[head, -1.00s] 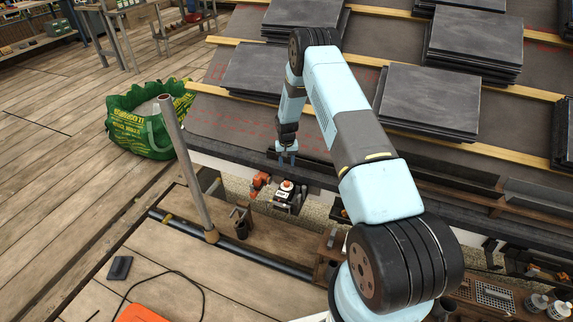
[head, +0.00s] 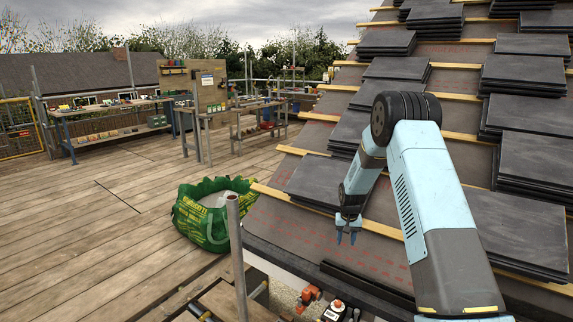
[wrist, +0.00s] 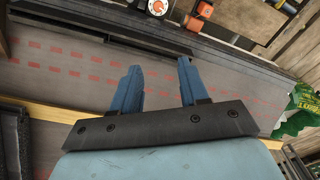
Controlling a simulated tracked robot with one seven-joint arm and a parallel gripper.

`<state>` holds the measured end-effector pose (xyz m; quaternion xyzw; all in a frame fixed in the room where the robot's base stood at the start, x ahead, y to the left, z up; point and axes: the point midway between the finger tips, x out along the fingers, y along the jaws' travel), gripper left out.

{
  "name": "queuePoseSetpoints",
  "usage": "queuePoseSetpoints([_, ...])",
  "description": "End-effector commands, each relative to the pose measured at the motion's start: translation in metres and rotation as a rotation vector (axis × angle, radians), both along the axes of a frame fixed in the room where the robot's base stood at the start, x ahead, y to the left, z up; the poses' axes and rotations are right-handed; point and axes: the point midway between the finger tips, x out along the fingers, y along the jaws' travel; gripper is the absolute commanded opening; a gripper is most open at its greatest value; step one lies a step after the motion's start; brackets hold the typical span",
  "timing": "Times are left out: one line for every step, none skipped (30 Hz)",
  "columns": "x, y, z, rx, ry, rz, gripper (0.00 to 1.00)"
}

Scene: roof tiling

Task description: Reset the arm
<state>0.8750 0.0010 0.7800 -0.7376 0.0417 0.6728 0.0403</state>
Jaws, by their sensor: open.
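My gripper (head: 346,238) hangs at the end of my pale blue arm, above the lower edge of the roof in the head view. Its two blue fingers are apart, with nothing between them. In the wrist view the open gripper (wrist: 160,88) shows the grey underlay with red dashed marks (wrist: 75,72) behind its fingers. The fingers look clear of the roof, though the exact gap is hard to tell.
Stacks of dark slates (head: 520,225) lie on the roof across wooden battens (head: 300,152). A green bag (head: 205,228) and an upright pole (head: 237,255) stand left of the roof edge. Workbenches (head: 110,112) are at the back left. The deck (head: 90,215) is largely clear.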

Motion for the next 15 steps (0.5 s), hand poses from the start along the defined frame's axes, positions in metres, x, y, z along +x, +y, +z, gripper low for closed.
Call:
queuePoseSetpoints([-0.004,0.000,0.023,-0.001,-0.013,0.003,0.44])
queuePoseSetpoints([-0.007,0.000,0.035,-0.002,-0.019,0.005,0.44])
queuePoseSetpoints([-0.011,0.000,0.050,-0.003,-0.026,0.008,0.44])
queuePoseSetpoints([-0.014,0.000,0.060,-0.003,-0.031,0.009,0.44])
queuePoseSetpoints([-0.017,0.000,0.072,-0.003,-0.038,0.011,0.44])
queuePoseSetpoints([-0.022,-0.001,0.086,-0.004,-0.045,0.013,0.44])
queuePoseSetpoints([-0.026,-0.001,0.097,-0.005,-0.050,0.015,0.44])
queuePoseSetpoints([-0.030,-0.001,0.107,-0.006,-0.055,0.016,0.44])
queuePoseSetpoints([-0.036,-0.001,0.120,-0.007,-0.062,0.018,0.44])
queuePoseSetpoints([-0.040,-0.001,0.131,-0.007,-0.069,0.020,0.44])
queuePoseSetpoints([-0.045,-0.001,0.141,-0.008,-0.074,0.021,0.44])
queuePoseSetpoints([-0.052,-0.001,0.154,-0.009,-0.081,0.023,0.44])
queuePoseSetpoints([-0.057,-0.001,0.164,-0.009,-0.087,0.025,0.44])
queuePoseSetpoints([-0.062,-0.001,0.173,-0.010,-0.092,0.027,0.44])
queuePoseSetpoints([-0.069,-0.001,0.186,-0.010,-0.100,0.029,0.44])
